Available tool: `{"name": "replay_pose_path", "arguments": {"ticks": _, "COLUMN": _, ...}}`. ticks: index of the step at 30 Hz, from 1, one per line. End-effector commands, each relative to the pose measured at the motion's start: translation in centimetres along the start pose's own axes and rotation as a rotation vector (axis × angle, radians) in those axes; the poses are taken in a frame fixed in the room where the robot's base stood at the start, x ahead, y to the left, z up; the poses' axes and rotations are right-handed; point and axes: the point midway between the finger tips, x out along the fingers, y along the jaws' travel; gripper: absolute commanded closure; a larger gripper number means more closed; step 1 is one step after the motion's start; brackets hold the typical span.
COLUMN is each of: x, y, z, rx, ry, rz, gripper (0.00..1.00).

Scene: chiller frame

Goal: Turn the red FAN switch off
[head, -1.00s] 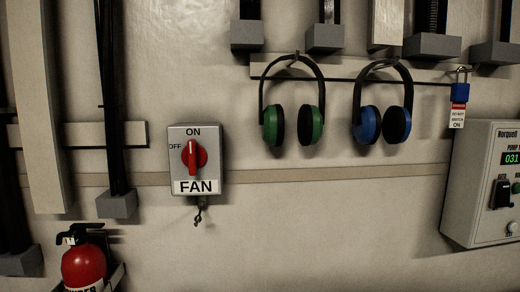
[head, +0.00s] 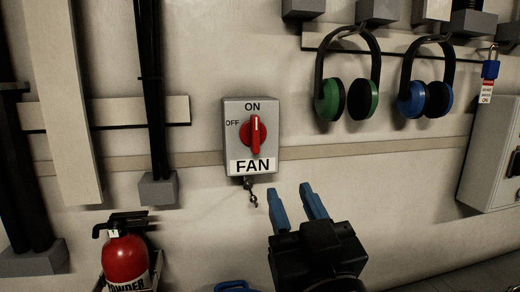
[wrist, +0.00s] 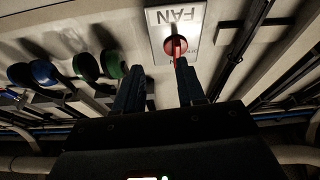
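The FAN switch is a grey box (head: 230,155) on the wall with a red rotary knob (head: 253,135). The knob's white-marked handle stands upright, pointing at ON; OFF is marked to its left. My gripper (head: 298,203) is below and right of the box, with its two blue fingers apart and nothing between them. In the wrist view the red knob (wrist: 175,47) shows just beyond the gap between the open fingers (wrist: 158,75), and the FAN label appears upside down. I see no contact with the knob.
A small chain or tag hangs under the box. A red fire extinguisher (head: 126,260) stands lower left. Green earmuffs (head: 360,99) and blue earmuffs (head: 437,98) hang to the right, with a blue padlock (head: 491,69) beyond. Dark vertical conduits run left of the box.

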Motion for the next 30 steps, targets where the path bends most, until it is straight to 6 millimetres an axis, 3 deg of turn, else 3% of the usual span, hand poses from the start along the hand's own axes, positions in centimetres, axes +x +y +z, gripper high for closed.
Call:
{"name": "replay_pose_path", "arguments": {"ticks": 3, "x": 2.6, "y": -1.6, "z": -3.0, "rx": 0.044, "ry": 0.034, "rz": 0.004, "gripper": 0.61}}
{"name": "replay_pose_path", "arguments": {"ticks": 9, "x": 4.3, "y": -2.6, "z": -5.1, "rx": 0.076, "ry": 0.052, "rz": 0.010, "gripper": 0.61}}
{"name": "replay_pose_path", "arguments": {"ticks": 24, "x": 10.8, "y": -2.6, "z": -5.7, "rx": 0.079, "ry": 0.052, "rz": 0.011, "gripper": 0.61}}
{"name": "replay_pose_path", "arguments": {"ticks": 30, "x": 12.0, "y": -2.6, "z": -5.6, "rx": 0.078, "ry": 0.053, "rz": 0.010, "gripper": 0.61}}
